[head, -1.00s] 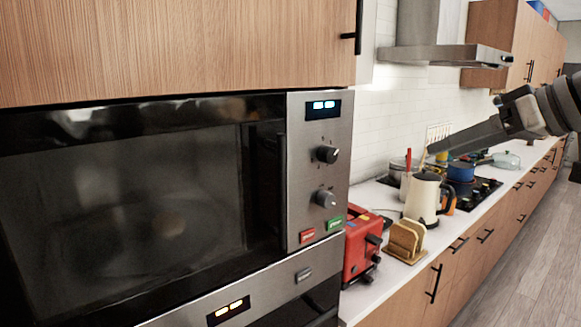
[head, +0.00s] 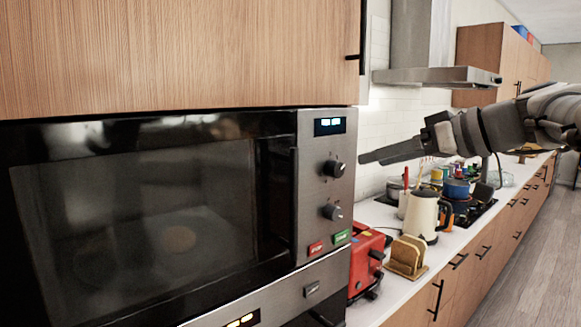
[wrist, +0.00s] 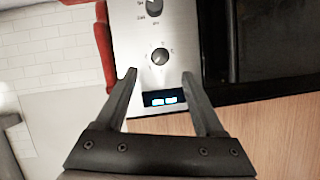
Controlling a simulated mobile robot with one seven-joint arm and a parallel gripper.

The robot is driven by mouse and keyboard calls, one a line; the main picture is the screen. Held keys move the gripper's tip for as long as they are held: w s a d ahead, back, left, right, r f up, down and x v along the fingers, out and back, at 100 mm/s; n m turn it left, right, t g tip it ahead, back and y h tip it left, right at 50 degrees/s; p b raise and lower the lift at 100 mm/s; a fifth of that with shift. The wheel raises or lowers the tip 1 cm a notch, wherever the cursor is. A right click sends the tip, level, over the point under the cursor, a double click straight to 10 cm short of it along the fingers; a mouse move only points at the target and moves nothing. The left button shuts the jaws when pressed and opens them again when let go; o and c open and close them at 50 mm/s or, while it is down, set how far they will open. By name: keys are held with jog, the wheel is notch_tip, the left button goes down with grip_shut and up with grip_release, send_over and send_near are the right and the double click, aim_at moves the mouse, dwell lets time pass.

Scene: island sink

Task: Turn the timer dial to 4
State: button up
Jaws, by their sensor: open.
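The microwave's control panel (head: 314,240) is a steel strip with two dark round dials, one above the other. The upper dial (head: 334,168) is just below the lit display (head: 329,126); the lower dial (head: 332,211) is beneath it. I cannot read which is the timer. In the wrist view the panel appears upside down, with the upper dial (wrist: 159,56) between and just beyond the fingertips and the lower dial (wrist: 153,7) at the top edge. My gripper (head: 362,158) is open and empty, its fingertips pointing at the panel from the right, apparently apart from the dial.
Red and green buttons sit below the dials. A red toaster (head: 366,262), a bread rack (head: 406,256) and a cream kettle (head: 421,214) stand on the counter to the right. A wooden cabinet (head: 180,50) is above the microwave. The floor at right is clear.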

aim_at(340, 169)
jog(key=x, duration=0.8)
jog(key=shift+a, duration=0.1)
jog(key=shift+c, duration=0.2)
grip_shut()
